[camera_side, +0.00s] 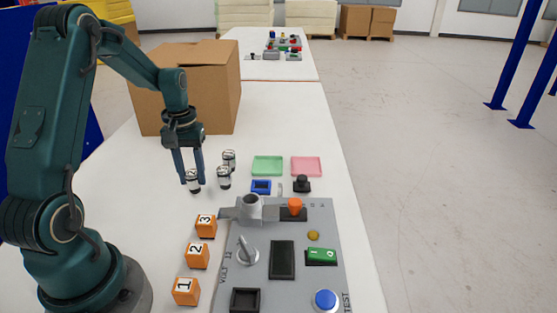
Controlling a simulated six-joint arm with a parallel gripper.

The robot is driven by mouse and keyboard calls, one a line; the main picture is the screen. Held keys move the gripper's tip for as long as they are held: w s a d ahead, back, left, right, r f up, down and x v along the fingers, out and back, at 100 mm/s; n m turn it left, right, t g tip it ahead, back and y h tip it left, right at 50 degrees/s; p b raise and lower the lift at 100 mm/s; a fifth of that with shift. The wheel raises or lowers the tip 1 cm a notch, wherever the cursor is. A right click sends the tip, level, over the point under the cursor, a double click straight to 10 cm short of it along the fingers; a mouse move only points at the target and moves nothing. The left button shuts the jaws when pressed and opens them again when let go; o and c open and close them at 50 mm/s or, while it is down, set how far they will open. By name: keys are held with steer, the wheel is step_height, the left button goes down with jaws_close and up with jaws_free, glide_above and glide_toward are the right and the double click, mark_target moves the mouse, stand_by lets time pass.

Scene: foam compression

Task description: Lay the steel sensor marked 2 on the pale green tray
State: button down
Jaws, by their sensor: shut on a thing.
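My gripper (194,180) is shut on a small steel sensor (193,184) with a pale band, left of two similar sensors. One of these sensors (224,178) stands just to the right, and another sensor (229,160) stands behind it. I cannot read the marks on the sensors. Whether the held one touches the table cannot be told. The pale green tray (267,166) lies flat and empty to the right of the sensors, with a pink tray (306,167) beside it.
A large cardboard box (205,90) stands behind my gripper. A grey test panel (262,280) fills the front right. Orange blocks marked 1 (186,291), 2 (197,256) and 3 (206,226) stand left of it. A blue item (261,187) and a black knob (302,184) sit before the trays.

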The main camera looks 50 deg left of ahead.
mark_target(191, 173)
steer(key=shift+f, duration=0.1)
steer(key=shift+c, duration=2.3)
jaws_free()
step_height(191, 173, up, 11)
steer(key=s+d+r+m+t, duration=0.1)
steer(key=s+d+m, duration=0.3)
steer(key=d, duration=0.5)
steer(key=s+d+r+m+t, duration=0.1)
steer(key=s+d+m+t, duration=0.3)
steer(key=d, duration=0.6)
steer(key=shift+s+r+m, duration=0.3)
steer(key=shift+s+m, duration=0.1)
steer(key=shift+s, duration=0.25)
steer(key=shift+o, duration=0.4)
steer(key=shift+s+d+f+t, duration=0.15)
steer(key=shift+s+d+t, duration=0.05)
steer(key=shift+d+t, duration=0.1)
